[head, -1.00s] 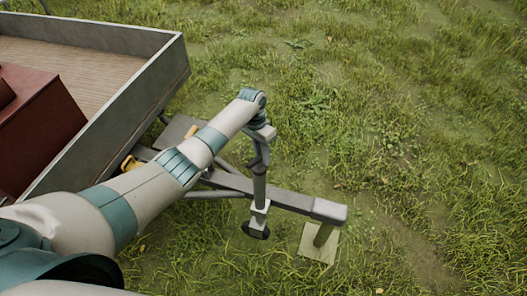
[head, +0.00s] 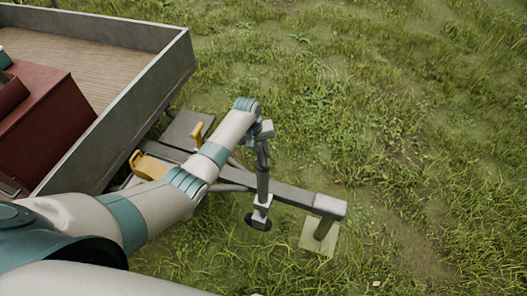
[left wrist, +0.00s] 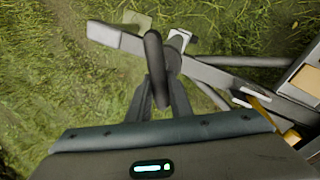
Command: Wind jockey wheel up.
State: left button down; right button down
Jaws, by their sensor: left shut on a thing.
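The jockey wheel is a grey upright post (head: 262,184) with a pale clamp (head: 263,201) beside the trailer drawbar (head: 300,196). Its dark wheel (head: 257,222) shows just below the clamp; I cannot tell if it touches the grass. My left gripper (head: 263,151) is at the top of the post, shut on the crank handle, which the gripper largely hides in the head view. In the left wrist view, the dark handle (left wrist: 153,52) stands between the fingertips (left wrist: 162,83), with the pale clamp (left wrist: 178,40) behind it. My right gripper is not in view.
A wooden block (head: 324,230) on a pale pad stands under the drawbar's end. The trailer bed (head: 128,112) with a dark red box (head: 45,125) is at left. Yellow parts (head: 150,166) sit near the drawbar's root. Open grass lies to the right.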

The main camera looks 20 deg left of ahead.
pick_arm(q)
jog(key=n, duration=0.6)
jog(key=shift+s+a+n+t+y, duration=0.3)
jog(key=shift+a+t+y, duration=0.05)
jog(key=shift+t+y, duration=0.05)
jog(key=n, duration=0.4)
jog(key=s+n+y, duration=0.1)
jog(key=n, duration=0.1)
jog(key=shift+a, duration=0.2)
jog(key=c, duration=1.6)
grip_release()
jog(key=shift+r, duration=0.1)
jog(key=s+r+b, duration=0.1)
jog(key=r, duration=0.4)
jog(key=s+r+b, duration=0.1)
jog(key=r, duration=0.5)
jog(key=s+r+b, duration=0.1)
jog(key=r+b, duration=0.1)
jog(key=r, duration=0.4)
jog(key=shift+s, duration=0.2)
jog(key=shift+f, duration=0.15)
